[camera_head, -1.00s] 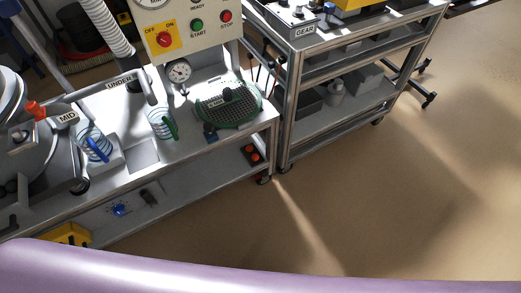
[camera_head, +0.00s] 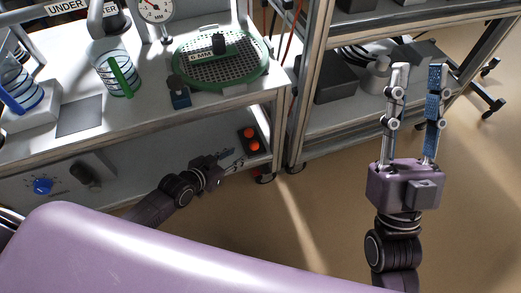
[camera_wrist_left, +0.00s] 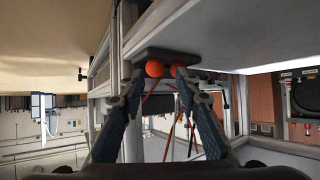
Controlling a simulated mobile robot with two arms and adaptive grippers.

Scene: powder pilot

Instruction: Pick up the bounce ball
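Two orange balls sit in a dark holder (camera_head: 241,139) at the right end of the bench's lower shelf: a front ball (camera_head: 253,146) and a back ball (camera_head: 248,133). In the left wrist view, which looks upside down, one ball (camera_wrist_left: 154,69) lies between the fingers, and the other ball (camera_wrist_left: 181,71) is beside the right fingertip and partly covered by it. My left gripper (camera_head: 236,158) is open and empty, just left of the holder; contact cannot be told. My right gripper (camera_head: 418,68) is open and empty, pointing up in front of the cart.
The bench top (camera_head: 150,112) above the left arm holds a green sieve (camera_head: 215,75), a clear cup (camera_head: 115,72) and a dial gauge (camera_head: 157,10). A shelved metal cart (camera_head: 312,142) stands close on the right. The floor (camera_head: 320,215) between the arms is clear.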

